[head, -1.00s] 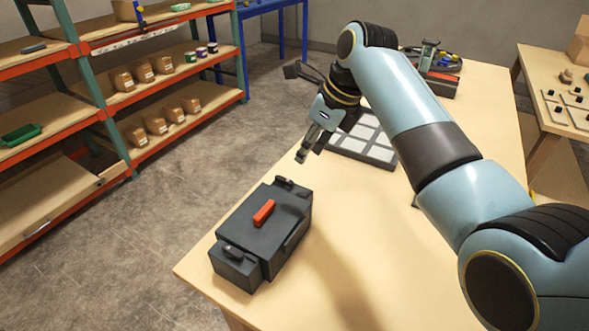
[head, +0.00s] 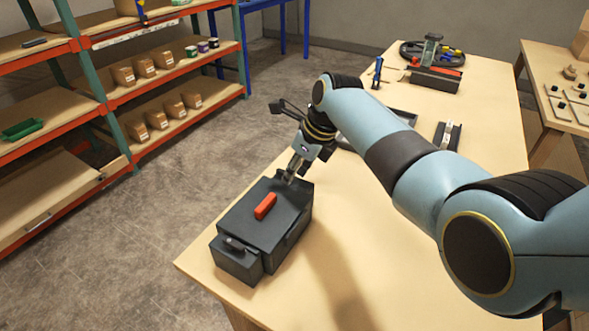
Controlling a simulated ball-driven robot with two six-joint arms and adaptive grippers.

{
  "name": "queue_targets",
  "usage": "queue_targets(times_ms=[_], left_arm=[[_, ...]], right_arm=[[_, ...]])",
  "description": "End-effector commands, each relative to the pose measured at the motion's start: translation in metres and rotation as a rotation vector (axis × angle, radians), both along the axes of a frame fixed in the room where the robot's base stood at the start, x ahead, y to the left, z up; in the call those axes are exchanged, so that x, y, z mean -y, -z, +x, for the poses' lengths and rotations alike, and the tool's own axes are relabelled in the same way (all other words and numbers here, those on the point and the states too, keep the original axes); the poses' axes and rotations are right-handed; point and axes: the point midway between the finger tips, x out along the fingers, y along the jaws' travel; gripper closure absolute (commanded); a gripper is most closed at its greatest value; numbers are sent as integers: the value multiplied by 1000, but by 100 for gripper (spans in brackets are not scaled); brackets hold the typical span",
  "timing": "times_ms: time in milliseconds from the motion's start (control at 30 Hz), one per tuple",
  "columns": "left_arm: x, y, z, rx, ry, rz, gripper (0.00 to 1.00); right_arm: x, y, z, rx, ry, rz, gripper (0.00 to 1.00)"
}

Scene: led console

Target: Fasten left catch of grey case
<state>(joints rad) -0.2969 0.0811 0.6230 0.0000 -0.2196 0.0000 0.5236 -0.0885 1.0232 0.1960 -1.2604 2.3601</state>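The dark grey case (head: 268,222) sits on the near left part of the wooden table, with a red handle (head: 265,206) on its lid. One black catch (head: 238,244) shows at its near left end. The catch at the far end is hidden behind my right gripper (head: 289,178). That gripper points down at the far end of the case, at or just above its top edge. I cannot make out whether its fingers touch the case or how far apart they are. My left gripper is not in view.
Behind the arm, a tray (head: 402,117) and a small dark block with a light strip (head: 447,135) lie on the table (head: 480,185). A toolbox (head: 434,80) stands at the back. Shelves with brown bins (head: 123,75) are at left. The table's front is clear.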

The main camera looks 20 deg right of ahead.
Motion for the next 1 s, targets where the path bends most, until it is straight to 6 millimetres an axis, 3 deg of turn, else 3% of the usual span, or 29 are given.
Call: queue_targets(times_ms=[33, 200, 667, 1000], left_arm=[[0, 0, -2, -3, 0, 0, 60], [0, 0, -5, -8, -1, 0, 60], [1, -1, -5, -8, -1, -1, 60], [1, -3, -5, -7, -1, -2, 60]], right_arm=[[0, 0, 0, 0, 0, 0, 79], [0, 0, 0, 0, 0, 0, 100], [1, -1, 1, 0, -47, 0, 100], [3, -1, 4, -1, -279, 1, 100]])
